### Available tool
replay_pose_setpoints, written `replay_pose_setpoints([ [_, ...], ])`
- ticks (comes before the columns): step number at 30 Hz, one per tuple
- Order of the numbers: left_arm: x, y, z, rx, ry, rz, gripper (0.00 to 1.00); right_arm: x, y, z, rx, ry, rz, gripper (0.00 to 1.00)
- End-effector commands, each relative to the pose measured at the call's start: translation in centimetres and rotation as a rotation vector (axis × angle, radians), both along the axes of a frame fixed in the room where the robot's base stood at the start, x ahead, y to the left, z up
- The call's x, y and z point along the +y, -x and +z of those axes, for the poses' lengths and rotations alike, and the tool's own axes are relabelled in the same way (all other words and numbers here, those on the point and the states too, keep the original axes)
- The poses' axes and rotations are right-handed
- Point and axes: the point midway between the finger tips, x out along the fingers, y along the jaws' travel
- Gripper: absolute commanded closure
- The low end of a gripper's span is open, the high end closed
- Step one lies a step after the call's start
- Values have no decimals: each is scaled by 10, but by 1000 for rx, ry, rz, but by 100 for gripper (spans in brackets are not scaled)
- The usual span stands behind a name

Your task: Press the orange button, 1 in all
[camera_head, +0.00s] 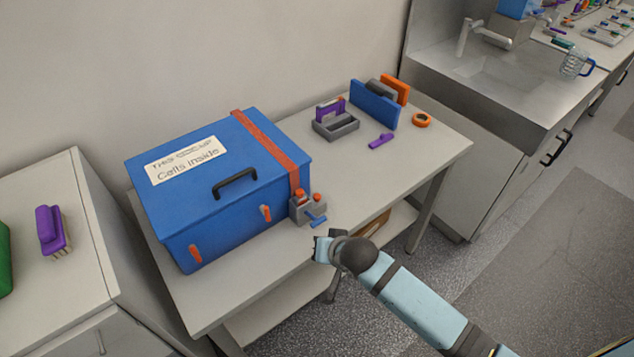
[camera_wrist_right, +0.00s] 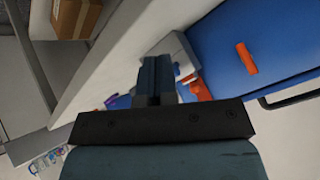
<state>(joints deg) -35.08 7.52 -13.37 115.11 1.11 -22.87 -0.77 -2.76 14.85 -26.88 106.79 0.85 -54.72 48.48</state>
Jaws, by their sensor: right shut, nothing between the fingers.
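A small grey control box (camera_head: 308,210) stands on the table against the front right corner of the blue case. It has an orange button (camera_head: 300,196) on top and a second small orange part (camera_head: 317,197) beside it. My right gripper (camera_head: 317,220) is shut and empty, just in front of the grey box. Whether it touches the box cannot be told. In the right wrist view the shut fingers (camera_wrist_right: 154,80) point at the grey box (camera_wrist_right: 178,48), and an orange part (camera_wrist_right: 200,88) shows to their right, partly hidden. My left gripper is not in view.
The big blue case (camera_head: 225,180) with an orange strap fills the table's left part. Behind stand a grey tray (camera_head: 336,128), a blue block (camera_head: 374,104), an orange ring (camera_head: 422,120) and a purple piece (camera_head: 381,141).

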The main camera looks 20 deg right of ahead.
Motion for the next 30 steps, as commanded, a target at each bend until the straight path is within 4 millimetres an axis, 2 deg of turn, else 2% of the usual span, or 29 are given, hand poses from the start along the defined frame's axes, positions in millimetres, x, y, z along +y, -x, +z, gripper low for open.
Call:
replay_pose_setpoints([
  [1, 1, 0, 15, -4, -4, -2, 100, -2, -26, 25, 8, -9, -52, 100],
  [9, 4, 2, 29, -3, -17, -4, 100, -24, -126, 85, 9, -105, -365, 100],
  [12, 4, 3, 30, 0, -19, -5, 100, -33, -149, 100, -3, -131, -449, 100],
  [18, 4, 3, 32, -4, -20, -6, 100, -42, -166, 112, -17, -155, -519, 100],
  [30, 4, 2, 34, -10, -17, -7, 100, -42, -167, 111, -17, -159, -521, 100],
])
